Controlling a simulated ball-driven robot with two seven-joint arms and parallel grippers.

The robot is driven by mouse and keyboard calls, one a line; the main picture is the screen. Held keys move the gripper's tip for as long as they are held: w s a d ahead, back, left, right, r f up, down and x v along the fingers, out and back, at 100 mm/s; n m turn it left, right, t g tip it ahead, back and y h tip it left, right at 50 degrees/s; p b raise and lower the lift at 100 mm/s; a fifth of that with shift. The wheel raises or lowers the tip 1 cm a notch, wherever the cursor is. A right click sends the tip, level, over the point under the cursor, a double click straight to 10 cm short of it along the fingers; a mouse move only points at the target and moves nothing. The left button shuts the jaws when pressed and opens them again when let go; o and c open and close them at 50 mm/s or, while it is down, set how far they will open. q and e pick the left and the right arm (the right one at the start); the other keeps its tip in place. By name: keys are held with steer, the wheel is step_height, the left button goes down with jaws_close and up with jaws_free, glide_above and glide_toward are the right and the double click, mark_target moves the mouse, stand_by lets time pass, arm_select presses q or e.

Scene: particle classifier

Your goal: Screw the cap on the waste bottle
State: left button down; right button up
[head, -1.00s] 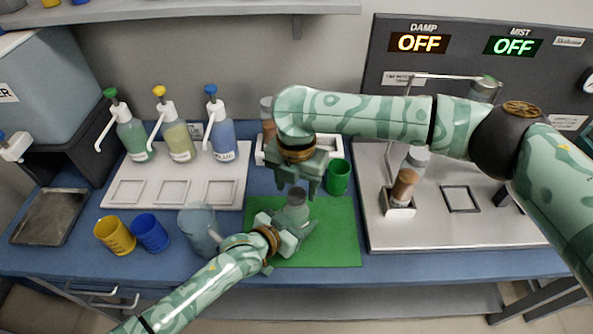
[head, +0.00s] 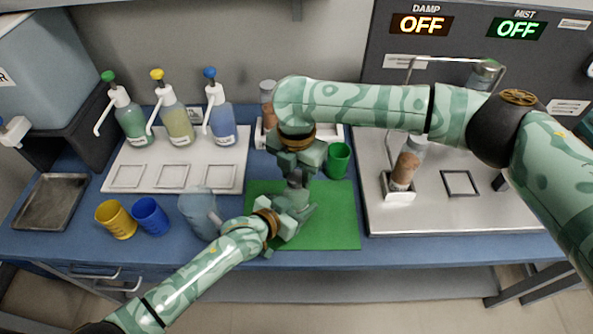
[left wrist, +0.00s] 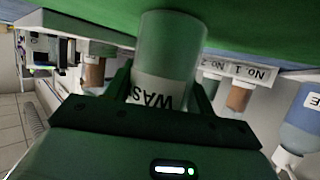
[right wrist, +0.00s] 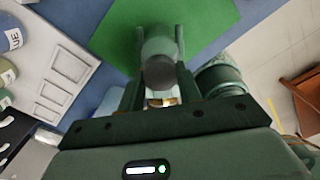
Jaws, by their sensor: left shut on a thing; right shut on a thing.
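The waste bottle (left wrist: 168,52) is a clear cylinder with a white label reading "WAS". My left gripper (head: 290,208) is shut around its body, over the green mat (head: 335,222); whether the base touches the mat I cannot tell. My right gripper (head: 298,172) points down directly above the bottle and is shut on the dark grey cap (right wrist: 160,73), which is in line with the bottle's top. The fingers hide the joint between cap and bottle, so I cannot tell how far the cap is seated.
A clear bluish jug (head: 197,208) stands close beside my left arm. A green cup (head: 338,158) is just right of my right gripper. Yellow (head: 116,220) and blue (head: 151,216) cups stand at the left. The mat's right part is bare.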

steer(key=m, duration=1.6)
steer(key=o, duration=1.2)
steer(key=shift+c, duration=0.2)
step_height(320, 180, up, 12)
arm_select(q)
steer(key=shift+c, duration=2.3)
jaws_free()
